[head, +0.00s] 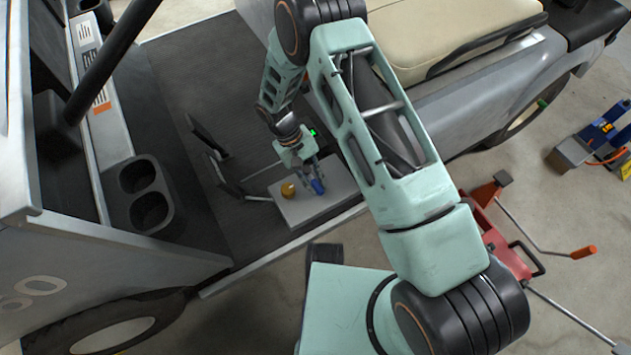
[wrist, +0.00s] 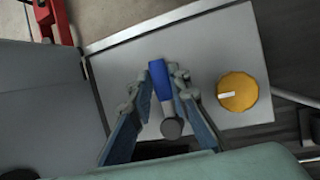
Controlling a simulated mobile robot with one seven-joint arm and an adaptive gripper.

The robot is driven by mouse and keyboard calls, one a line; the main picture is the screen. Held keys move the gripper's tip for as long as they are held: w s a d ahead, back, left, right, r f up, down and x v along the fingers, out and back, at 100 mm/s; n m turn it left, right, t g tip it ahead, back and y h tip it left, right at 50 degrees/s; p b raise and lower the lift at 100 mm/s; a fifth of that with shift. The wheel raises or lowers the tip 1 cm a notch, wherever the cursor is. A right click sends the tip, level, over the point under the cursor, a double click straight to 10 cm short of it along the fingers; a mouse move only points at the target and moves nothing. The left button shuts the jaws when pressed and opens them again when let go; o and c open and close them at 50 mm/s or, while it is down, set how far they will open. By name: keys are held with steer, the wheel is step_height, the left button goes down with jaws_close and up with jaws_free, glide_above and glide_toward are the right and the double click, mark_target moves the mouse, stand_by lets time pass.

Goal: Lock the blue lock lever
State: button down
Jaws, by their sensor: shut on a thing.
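The blue lock lever (wrist: 158,82) stands on a light grey panel (wrist: 235,40) in the wrist view, with a dark round pivot end toward my gripper. In the head view the blue lever (head: 318,187) shows at the right part of the grey box (head: 310,208) on the cart floor. My gripper (wrist: 163,85) has its two fingers on either side of the lever and is shut on it. In the head view my gripper (head: 308,178) reaches down to the box, and its fingers are small there. A yellow knob (wrist: 237,92) sits right of the lever.
The yellow knob (head: 288,190) is close beside my gripper. Black pedals (head: 222,172) stand left of the box, and a cup holder (head: 147,192) is farther left. A cream seat (head: 440,35) is behind. A red jack (head: 495,225) stands on the floor at right.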

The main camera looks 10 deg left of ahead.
steer(key=c, duration=1.8)
jaws_free()
steer(key=v, duration=1.2)
